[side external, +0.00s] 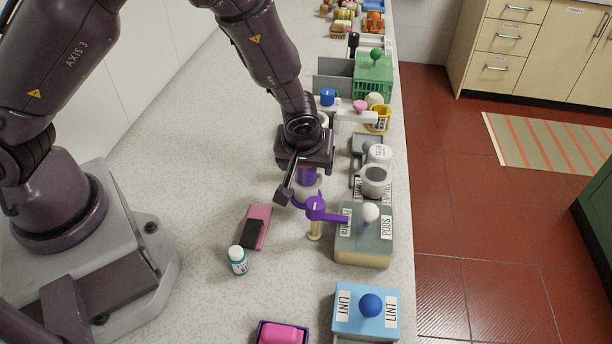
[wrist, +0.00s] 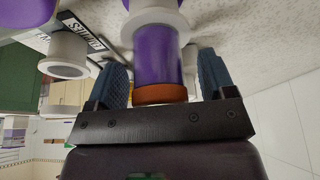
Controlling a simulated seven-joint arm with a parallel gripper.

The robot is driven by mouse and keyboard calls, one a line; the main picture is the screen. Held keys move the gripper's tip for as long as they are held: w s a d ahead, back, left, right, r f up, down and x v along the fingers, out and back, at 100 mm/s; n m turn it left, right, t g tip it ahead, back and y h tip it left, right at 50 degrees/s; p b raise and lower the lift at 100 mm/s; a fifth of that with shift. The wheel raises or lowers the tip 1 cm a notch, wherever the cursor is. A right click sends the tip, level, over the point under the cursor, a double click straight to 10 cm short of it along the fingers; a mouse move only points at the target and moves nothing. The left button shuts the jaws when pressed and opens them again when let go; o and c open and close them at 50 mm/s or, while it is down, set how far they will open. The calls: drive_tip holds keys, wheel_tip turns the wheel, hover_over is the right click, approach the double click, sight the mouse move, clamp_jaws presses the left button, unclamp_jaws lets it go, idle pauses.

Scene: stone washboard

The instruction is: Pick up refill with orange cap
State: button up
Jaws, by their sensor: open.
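A purple cylinder (wrist: 158,55) with an orange-brown cap (wrist: 160,94) at its near end stands between my gripper's (wrist: 163,80) two blue-grey fingers in the wrist view. The fingers are apart on either side of it; I cannot tell whether either touches it. A white collar (wrist: 155,17) rings its far end. In the side view my gripper (side external: 302,182) is over the counter, with the purple cylinder (side external: 308,175) partly hidden beneath it. The orange cap is hidden there by my gripper.
A purple lever (side external: 316,208) on a pale post is just below my gripper. The PODS box (side external: 363,250) and LINT box (side external: 366,315) lie to the right and front. The counter is clear farther left.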

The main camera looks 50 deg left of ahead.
drive_tip(key=c, duration=1)
drive_tip(key=shift+r, duration=0.1)
